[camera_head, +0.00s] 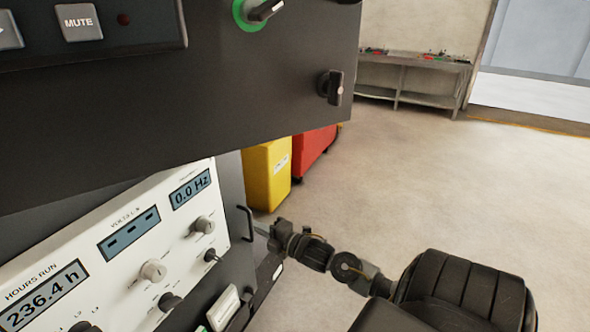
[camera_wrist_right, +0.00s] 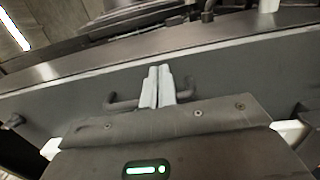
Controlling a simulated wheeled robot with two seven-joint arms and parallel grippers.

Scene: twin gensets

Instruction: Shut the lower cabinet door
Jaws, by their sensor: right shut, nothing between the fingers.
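The lower cabinet door appears to be the dark grey panel (camera_wrist_right: 225,75) with a dark bar handle (camera_wrist_right: 122,105) in the right wrist view. In the head view a dark handle (camera_head: 246,222) stands at the right edge of the lower cabinet, beside the white instrument panel. My right gripper (camera_head: 262,230) is just right of that handle, its tips partly hidden. In the wrist view its pale fingers (camera_wrist_right: 159,75) are together and empty, between the handle's two ends; I cannot tell whether they touch it. How far the door stands open is unclear. My left gripper is out of view.
A dark upper panel (camera_head: 215,95) with a MUTE button and a latch knob (camera_head: 331,87) overhangs the lower cabinet. A yellow bin (camera_head: 268,175) and a red one (camera_head: 315,148) stand behind. A bench (camera_head: 415,98) is far back. The floor at right is clear.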

